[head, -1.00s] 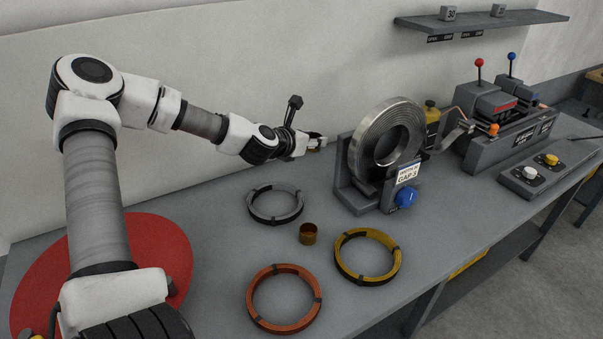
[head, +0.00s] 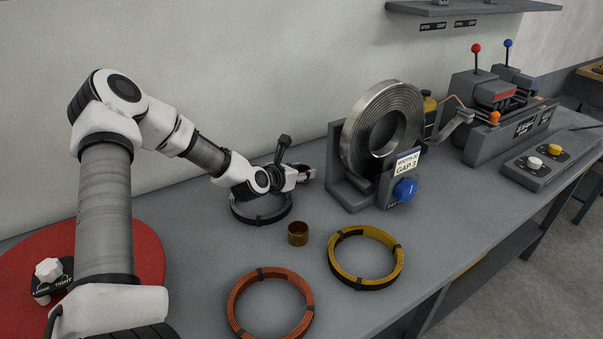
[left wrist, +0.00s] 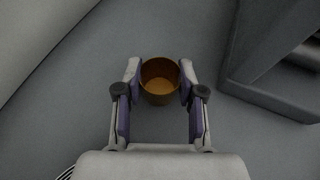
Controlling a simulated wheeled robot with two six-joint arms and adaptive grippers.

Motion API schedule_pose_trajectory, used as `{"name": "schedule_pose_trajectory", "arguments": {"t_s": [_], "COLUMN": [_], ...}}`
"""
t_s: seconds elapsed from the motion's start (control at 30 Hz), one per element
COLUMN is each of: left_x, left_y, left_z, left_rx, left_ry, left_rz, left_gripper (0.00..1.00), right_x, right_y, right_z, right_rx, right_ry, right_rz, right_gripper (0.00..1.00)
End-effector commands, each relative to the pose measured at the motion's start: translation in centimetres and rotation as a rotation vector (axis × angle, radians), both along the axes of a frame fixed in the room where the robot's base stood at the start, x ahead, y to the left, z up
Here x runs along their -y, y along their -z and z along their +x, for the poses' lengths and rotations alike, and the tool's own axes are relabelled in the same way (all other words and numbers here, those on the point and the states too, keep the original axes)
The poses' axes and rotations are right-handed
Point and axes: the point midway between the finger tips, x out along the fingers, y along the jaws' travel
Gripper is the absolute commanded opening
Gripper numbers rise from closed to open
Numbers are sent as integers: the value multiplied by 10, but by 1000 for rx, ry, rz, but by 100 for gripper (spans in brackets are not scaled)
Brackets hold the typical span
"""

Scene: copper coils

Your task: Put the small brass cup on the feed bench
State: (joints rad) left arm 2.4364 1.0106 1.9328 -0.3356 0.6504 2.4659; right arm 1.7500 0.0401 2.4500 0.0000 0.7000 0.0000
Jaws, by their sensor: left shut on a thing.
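My left gripper (head: 303,174) is low over the back of the grey bench (head: 225,250), between the grey coil and the upright steel coil. In the left wrist view, the left gripper (left wrist: 160,80) is shut on a brass cup (left wrist: 160,84), with a finger on each side and its open mouth showing. In the head view the fingers mostly hide this held cup (head: 308,174); I cannot tell whether its base touches the bench. My right gripper is not in view.
A grey coil (head: 262,213), a yellow coil (head: 366,257) and a copper coil (head: 270,306) lie on the bench. The upright steel coil (head: 381,125) in its stand blocks the right. A red disc (head: 140,265) is at the left. Levered equipment (head: 505,115) stands farther right.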

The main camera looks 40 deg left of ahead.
Motion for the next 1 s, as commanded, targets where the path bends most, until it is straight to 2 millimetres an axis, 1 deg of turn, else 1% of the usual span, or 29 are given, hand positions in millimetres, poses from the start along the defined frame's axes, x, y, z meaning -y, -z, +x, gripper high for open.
{"name": "schedule_pose_trajectory", "arguments": {"t_s": [0.2,0.23,0.3,0.57,0.7,0.77,0.87,0.9,1.0], "left_x": [0,0,0,0,0,-1,2,4,4], "left_y": [4,3,2,2,-4,-8,-17,-21,-30], "left_z": [0,0,0,0,-1,-8,-23,-31,-47], "left_rx": [0,0,-1,-1,0,2,3,3,2], "left_ry": [0,0,0,0,-1,-5,-5,-3,-7], "left_rz": [-1,-1,-1,0,-2,-6,-9,-12,-12], "left_gripper": [12,42,64,64,64,64,64,64,64], "right_x": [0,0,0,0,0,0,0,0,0], "right_y": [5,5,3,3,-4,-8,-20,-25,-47], "right_z": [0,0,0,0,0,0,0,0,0], "right_rx": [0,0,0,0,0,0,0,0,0], "right_ry": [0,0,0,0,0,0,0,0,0], "right_rz": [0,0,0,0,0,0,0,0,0], "right_gripper": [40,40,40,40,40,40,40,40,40]}}
